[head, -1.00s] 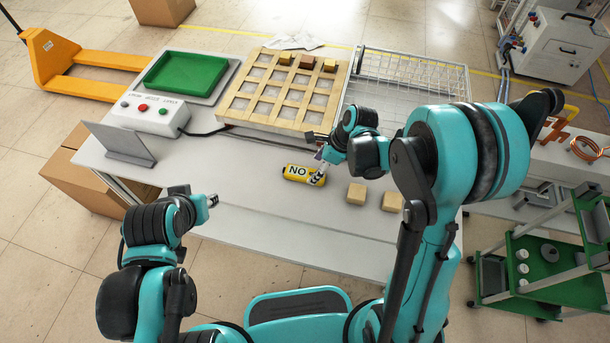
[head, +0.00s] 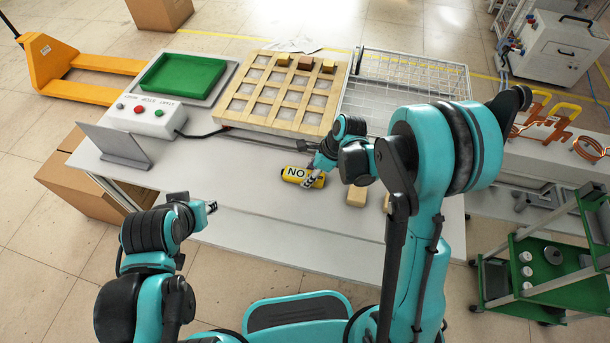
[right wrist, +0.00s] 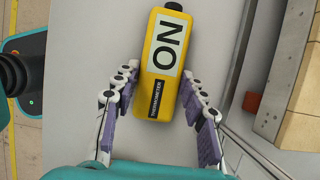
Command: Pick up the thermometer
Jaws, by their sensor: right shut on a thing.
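The thermometer (head: 294,174) is a yellow, rounded block with a black end and a white label with large black letters. It lies on the white table, right of the middle of the head view. It also shows in the right wrist view (right wrist: 162,62), with a black strip reading "THERMOMETER". My right gripper (head: 313,180) is at its right end, with one finger on each side, shut on it. The fingers also flank its lower part in the right wrist view (right wrist: 158,82). My left gripper (head: 212,207) is over the table's front left; its fingers are too small to read.
Wooden blocks (head: 356,195) lie right of the thermometer, one partly hidden by my right arm. A wooden grid tray (head: 230,113) and a wire rack (head: 440,78) stand behind. A button box (head: 150,119) and grey stand (head: 124,149) are at left. The table's front is clear.

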